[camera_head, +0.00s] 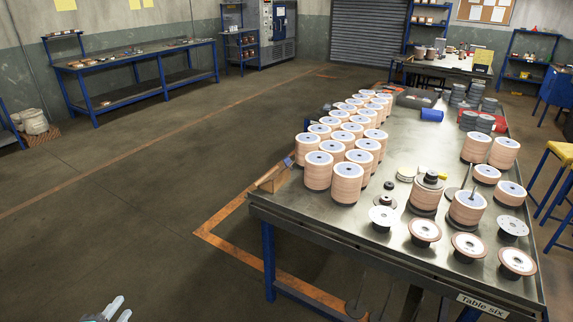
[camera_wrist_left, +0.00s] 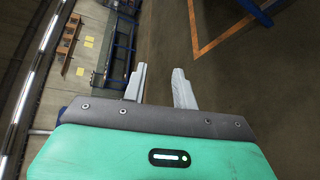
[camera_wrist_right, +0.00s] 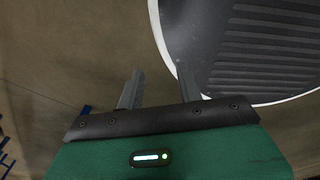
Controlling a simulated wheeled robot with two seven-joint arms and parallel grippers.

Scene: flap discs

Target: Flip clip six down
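A table (camera_head: 400,235) with a "Table six" label (camera_head: 483,305) on its front edge stands at the right in the head view. I cannot make out for certain which part is clip six. A small brown bracket-like piece (camera_head: 270,180) with a bluish end sits at the table's left edge. My left gripper (camera_head: 115,308) shows at the bottom of the head view, far from the table. In the left wrist view the left gripper (camera_wrist_left: 159,78) is open and empty above bare floor. My right gripper (camera_wrist_right: 159,75) is open and empty in the right wrist view and outside the head view.
Stacks of flap discs (camera_head: 347,181), loose flanged discs (camera_head: 424,232) and a blue cylinder (camera_head: 432,115) stand on the table. The floor (camera_head: 140,200) left of it is clear, with an orange line (camera_head: 225,250) near the table. A blue workbench (camera_head: 135,58) stands along the back-left wall.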

